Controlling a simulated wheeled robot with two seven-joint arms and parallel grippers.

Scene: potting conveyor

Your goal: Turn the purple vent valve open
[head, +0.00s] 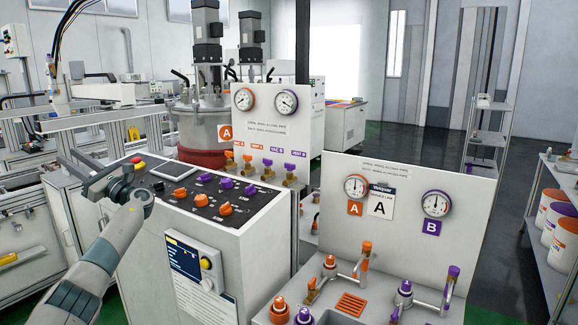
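Two purple-handled valves stand in a row below the white gauge panel (270,115) at the back. The rightmost purple valve (290,168) sits under a purple label that seems to read VENT B. The other purple valve (268,164) is just to its left, under a label like VAC B. The handles are too small to tell their exact angle. My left gripper (78,172) is at the left, near the console's left edge, well apart from the valves. Its fingers are spread and nothing is between them. My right gripper is out of view.
A console (205,190) with orange and purple knobs stands between my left gripper and the valves. Orange-handled valves (240,160) sit left of the purple ones. A second gauge panel (400,205) with orange and purple taps stands front right. A shelf with tubs (560,235) is far right.

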